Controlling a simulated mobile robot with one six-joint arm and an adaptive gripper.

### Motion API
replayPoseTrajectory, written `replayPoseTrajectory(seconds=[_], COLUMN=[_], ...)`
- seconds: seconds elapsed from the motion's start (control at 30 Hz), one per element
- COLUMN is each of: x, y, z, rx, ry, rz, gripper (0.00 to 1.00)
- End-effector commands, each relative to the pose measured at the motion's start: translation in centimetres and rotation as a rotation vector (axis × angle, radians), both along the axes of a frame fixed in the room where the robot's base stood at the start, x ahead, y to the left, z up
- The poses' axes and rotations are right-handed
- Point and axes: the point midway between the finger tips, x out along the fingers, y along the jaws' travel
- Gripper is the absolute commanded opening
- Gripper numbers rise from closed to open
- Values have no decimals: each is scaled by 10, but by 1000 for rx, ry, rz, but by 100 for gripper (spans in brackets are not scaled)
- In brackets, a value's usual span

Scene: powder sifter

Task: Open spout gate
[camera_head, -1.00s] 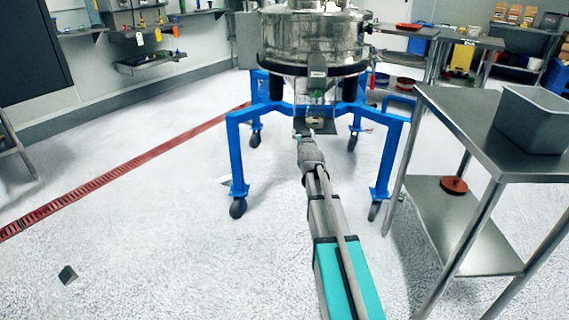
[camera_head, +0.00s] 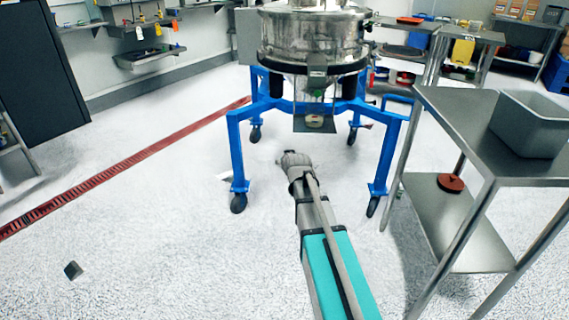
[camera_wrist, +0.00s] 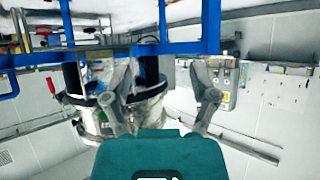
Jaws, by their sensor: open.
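The spout gate looks like a dark flat plate (camera_head: 299,124) with a pale fitting on it, under the steel sifter (camera_head: 312,35). A green part (camera_head: 316,93) shows just above it. My gripper (camera_head: 281,156) is below and a little left of the plate, apart from it; its fingers are too small to make out in the head view. In the wrist view my gripper (camera_wrist: 163,70) has its two fingers spread wide with nothing between them. The sifter (camera_wrist: 150,112) appears upside down behind and left of the fingers; the gate cannot be made out there.
The sifter's blue wheeled frame (camera_head: 236,160) stands around the spout, with legs on both sides of my arm. A steel table (camera_head: 455,110) with a grey bin (camera_head: 535,122) is at the right. A red floor drain (camera_head: 120,165) runs at the left. The front floor is mostly clear.

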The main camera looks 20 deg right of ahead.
Motion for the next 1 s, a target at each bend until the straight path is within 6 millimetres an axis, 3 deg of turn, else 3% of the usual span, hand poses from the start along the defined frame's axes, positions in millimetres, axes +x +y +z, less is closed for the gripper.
replayPoseTrajectory(seconds=[0.23,0.67,0.87,1.0], x=[-14,-15,-7,11], y=[11,12,5,-9], z=[-5,-6,-5,1], rx=[10,11,6,-7], ry=[63,73,36,-48], rz=[12,13,6,-10], gripper=[75,75,75,75])
